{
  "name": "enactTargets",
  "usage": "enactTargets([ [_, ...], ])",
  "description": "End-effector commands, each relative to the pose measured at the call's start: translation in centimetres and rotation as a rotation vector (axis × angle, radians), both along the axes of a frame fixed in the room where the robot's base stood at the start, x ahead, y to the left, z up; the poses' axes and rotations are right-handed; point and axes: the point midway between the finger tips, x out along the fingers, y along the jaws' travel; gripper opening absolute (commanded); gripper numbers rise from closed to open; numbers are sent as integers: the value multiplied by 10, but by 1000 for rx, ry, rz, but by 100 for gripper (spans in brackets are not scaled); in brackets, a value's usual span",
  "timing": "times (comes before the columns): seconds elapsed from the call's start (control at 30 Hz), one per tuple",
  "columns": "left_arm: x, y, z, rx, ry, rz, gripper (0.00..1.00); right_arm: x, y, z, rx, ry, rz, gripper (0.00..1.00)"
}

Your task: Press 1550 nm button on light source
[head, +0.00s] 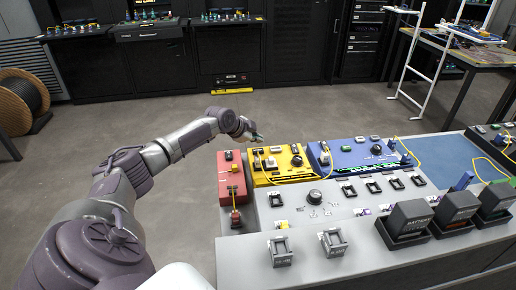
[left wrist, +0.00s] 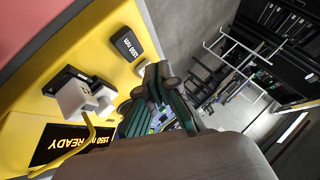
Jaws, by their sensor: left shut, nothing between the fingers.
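The yellow light source (head: 283,166) stands on the bench between a red unit and a blue unit. In the left wrist view its face (left wrist: 112,72) shows a dark button marked 1550 nm (left wrist: 128,44) and a lit display (left wrist: 72,143) whose text seems to include 1550 and READY. My left gripper (head: 257,138) is shut and empty above the rear left of the light source. In the left wrist view its fingertips (left wrist: 161,76) are beside the buttons; contact cannot be told. My right gripper is not in view.
The red unit (head: 231,178) is left of the light source and the blue unit (head: 350,159) right of it. A yellow cable (head: 283,182) runs along the front. Open floor (head: 150,115) lies behind the bench.

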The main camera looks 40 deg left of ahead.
Motion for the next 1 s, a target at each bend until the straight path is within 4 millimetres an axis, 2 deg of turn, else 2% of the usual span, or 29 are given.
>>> enactTargets([
  [0.03, 0, 0, 10, 0, -1, 1, 0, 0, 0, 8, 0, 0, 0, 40],
  [0.27, 0, 0, 30, -1, 0, 1, 0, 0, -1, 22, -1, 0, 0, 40],
  [1.0, 0, 0, 30, -1, 0, 1, 0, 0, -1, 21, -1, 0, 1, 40],
])
